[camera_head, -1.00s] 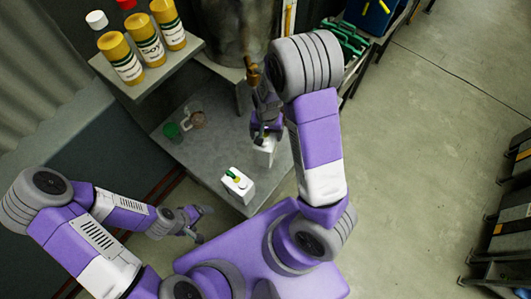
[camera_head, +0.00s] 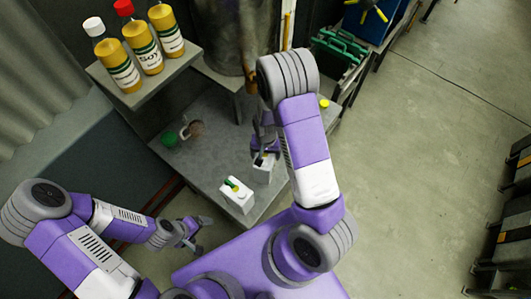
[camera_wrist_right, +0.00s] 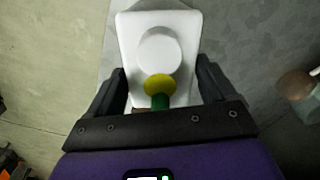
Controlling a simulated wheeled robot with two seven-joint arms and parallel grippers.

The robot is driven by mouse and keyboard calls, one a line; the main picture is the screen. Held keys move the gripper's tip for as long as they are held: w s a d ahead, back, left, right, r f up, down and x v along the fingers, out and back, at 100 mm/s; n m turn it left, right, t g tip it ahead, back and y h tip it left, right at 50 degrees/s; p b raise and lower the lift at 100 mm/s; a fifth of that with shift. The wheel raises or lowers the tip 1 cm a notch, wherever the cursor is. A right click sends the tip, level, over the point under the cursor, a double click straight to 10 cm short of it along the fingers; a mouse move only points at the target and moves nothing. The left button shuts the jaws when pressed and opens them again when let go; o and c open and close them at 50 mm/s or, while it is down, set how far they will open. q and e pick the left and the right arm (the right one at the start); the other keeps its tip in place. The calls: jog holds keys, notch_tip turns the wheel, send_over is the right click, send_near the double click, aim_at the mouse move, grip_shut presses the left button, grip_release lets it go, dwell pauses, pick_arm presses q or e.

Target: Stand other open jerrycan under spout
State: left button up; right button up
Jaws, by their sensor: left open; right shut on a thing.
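One white jerrycan (camera_head: 263,173) is between the fingers of my right gripper (camera_head: 265,150), on or just above the grey table; I cannot tell which. In the right wrist view this jerrycan (camera_wrist_right: 182,22) sits between both fingers of the gripper (camera_wrist_right: 160,88), with a white round top and a yellow and green part. A second white jerrycan (camera_head: 238,202) with a green and yellow top stands at the table's near edge, just left of it. My left gripper (camera_head: 196,231) is open and empty, off the table's near left. The spout is mostly hidden behind my right arm.
The grey table (camera_head: 205,165) holds a green cup-like thing (camera_head: 169,139) and a small brown item (camera_head: 196,128) at its left. Several yellow bottles (camera_head: 143,50) stand on a raised shelf (camera_head: 150,86). A large metal vessel (camera_head: 220,35) stands behind.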

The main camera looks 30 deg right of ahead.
jog(key=o, duration=1.8)
jog(key=shift+f, duration=0.1)
jog(key=shift+c, duration=0.2)
jog(key=shift+r, duration=0.4)
notch_tip(320, 180, up, 12)
jog(key=shift+f+p, duration=0.2)
jog(key=shift+p, duration=1)
